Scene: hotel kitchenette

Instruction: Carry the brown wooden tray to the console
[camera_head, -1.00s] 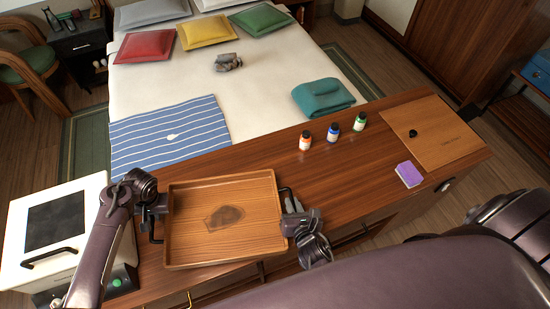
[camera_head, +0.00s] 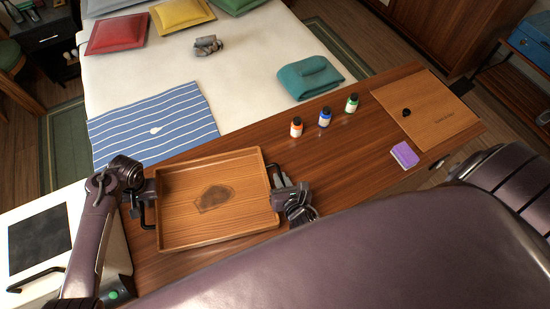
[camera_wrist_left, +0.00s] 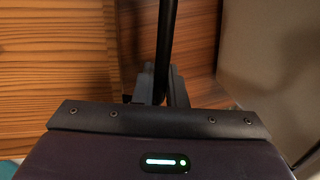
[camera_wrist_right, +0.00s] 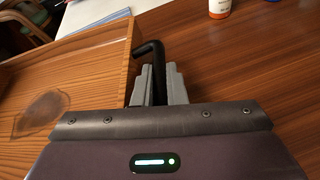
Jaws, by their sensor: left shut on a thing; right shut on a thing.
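The brown wooden tray (camera_head: 180,225) is a shallow rectangle with raised walls, a dark patch on its floor and black handles at its two ends. It appears level over the long wooden cabinet top (camera_head: 350,170); I cannot tell whether it touches it. My left gripper (camera_head: 140,200) is shut on the left handle, a black bar also seen in the left wrist view (camera_wrist_left: 164,50). My right gripper (camera_head: 279,182) is shut on the right handle, which shows between its fingers in the right wrist view (camera_wrist_right: 153,70). I cannot tell which furniture is the console.
A white box-shaped appliance (camera_head: 85,215) stands left of the tray. On the cabinet top to the right are three small bottles (camera_head: 325,118), a purple block (camera_head: 404,155) and a wooden board (camera_head: 430,125). The bed (camera_head: 245,80) lies behind, with a striped cloth (camera_head: 155,130) nearest.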

